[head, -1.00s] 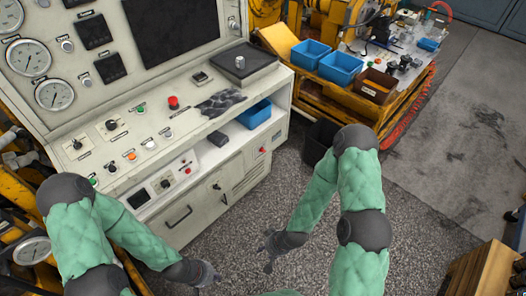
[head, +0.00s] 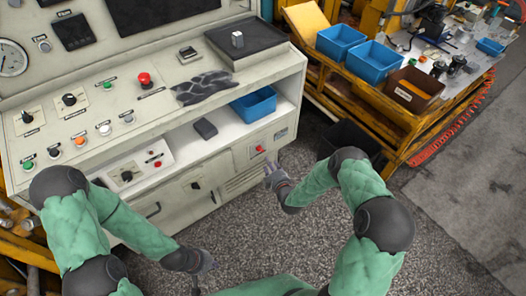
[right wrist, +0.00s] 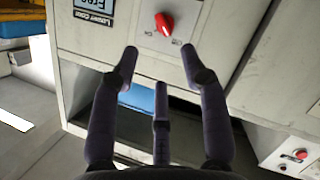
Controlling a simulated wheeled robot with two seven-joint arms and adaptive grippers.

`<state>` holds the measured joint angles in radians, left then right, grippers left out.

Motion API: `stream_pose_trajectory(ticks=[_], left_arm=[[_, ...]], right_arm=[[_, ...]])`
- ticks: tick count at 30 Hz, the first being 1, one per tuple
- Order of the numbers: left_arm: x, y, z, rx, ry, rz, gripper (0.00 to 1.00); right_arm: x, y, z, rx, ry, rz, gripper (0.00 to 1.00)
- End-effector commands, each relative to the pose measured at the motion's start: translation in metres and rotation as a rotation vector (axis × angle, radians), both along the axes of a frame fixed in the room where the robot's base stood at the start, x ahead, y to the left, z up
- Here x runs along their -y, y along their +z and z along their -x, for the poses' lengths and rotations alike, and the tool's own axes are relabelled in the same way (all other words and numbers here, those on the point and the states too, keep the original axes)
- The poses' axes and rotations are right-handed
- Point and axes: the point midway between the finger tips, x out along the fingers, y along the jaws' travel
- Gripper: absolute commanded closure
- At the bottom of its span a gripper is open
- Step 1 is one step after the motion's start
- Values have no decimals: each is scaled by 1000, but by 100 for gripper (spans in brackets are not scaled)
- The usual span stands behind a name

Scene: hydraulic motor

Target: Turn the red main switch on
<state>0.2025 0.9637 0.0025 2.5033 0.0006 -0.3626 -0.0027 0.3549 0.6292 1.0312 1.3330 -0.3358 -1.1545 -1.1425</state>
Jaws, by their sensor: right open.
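The red main switch (head: 259,149) is a small red knob on the front of the grey cabinet, low at its right end. In the right wrist view the red switch (right wrist: 164,24) shows larger, its bar slanted, with small marks beside it too small to read. My right gripper (head: 271,169) is just below the switch in the head view. In the right wrist view its spread fingers (right wrist: 158,72) are open and empty, apart from the knob, which lies beyond the fingertips. My left gripper (head: 203,268) hangs low over the floor, away from the cabinet; its fingers are too small to judge.
A red mushroom button (head: 144,79) and several knobs sit on the sloping console top. A blue bin (head: 255,103) stands in the cabinet's open shelf. A yellow-framed bench (head: 389,135) with bins stands to the right. The floor (head: 275,225) between my arms is clear.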

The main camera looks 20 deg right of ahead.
Motion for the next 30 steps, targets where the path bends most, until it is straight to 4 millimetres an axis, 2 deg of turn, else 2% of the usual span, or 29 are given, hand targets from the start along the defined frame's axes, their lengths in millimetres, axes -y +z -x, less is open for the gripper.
stream_pose_trajectory(ticks=[12, 18, 23, 30], left_arm=[[0, -29, 0, 0, 0, 0, 100], [0, -39, 0, 0, 0, 0, 100], [0, -42, 0, 0, 0, 0, 100], [0, -42, 0, 0, 0, 0, 100]], right_arm=[[-5, -21, -64, 0, 1, -2, 55], [-6, -27, -89, -1, 0, -4, 55], [-7, -28, -98, -2, -1, -5, 55], [-7, -28, -100, -3, -1, -5, 55]])
